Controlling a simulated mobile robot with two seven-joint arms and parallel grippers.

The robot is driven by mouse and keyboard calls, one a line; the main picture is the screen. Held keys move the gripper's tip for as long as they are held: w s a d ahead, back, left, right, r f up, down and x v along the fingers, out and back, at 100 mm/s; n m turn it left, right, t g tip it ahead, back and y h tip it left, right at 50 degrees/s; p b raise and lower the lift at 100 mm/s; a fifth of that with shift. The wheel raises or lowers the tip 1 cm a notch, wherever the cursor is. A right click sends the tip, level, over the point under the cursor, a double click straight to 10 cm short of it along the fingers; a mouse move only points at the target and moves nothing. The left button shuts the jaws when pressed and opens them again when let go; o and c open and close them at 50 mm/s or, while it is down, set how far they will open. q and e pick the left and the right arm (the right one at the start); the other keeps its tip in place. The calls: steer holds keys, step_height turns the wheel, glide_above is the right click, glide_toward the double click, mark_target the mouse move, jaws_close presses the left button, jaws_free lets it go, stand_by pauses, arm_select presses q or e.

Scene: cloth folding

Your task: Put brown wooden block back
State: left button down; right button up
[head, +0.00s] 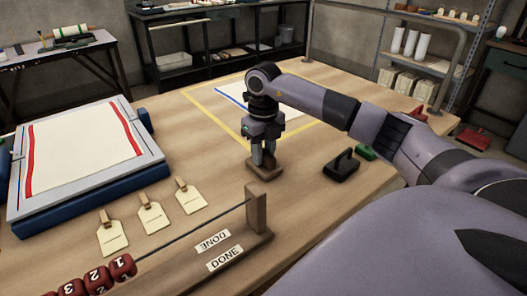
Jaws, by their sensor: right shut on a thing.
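The brown wooden block (265,173) is small and flat-based and sits near the middle of the wooden table in the head view. My right gripper (264,157) points straight down and is shut on the block's upper part. The block's base appears to be at the table surface, but I cannot tell whether it touches. The gripper hides part of the block's top. My left gripper is not in view.
Behind the gripper, a yellow-taped rectangle (229,122) surrounds a white cloth (291,96). A black-handled tool (342,167) stands to the right. A blue-edged frame (150,158), several tags (152,217) and a rail with a wooden post (256,207) lie left and in front.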

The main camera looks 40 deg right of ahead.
steer(key=shift+f, duration=0.1)
steer(key=o, duration=1)
step_height(320, 180, up, 12)
steer(key=shift+r+p, duration=0.15)
steer(key=shift+p, duration=0.15)
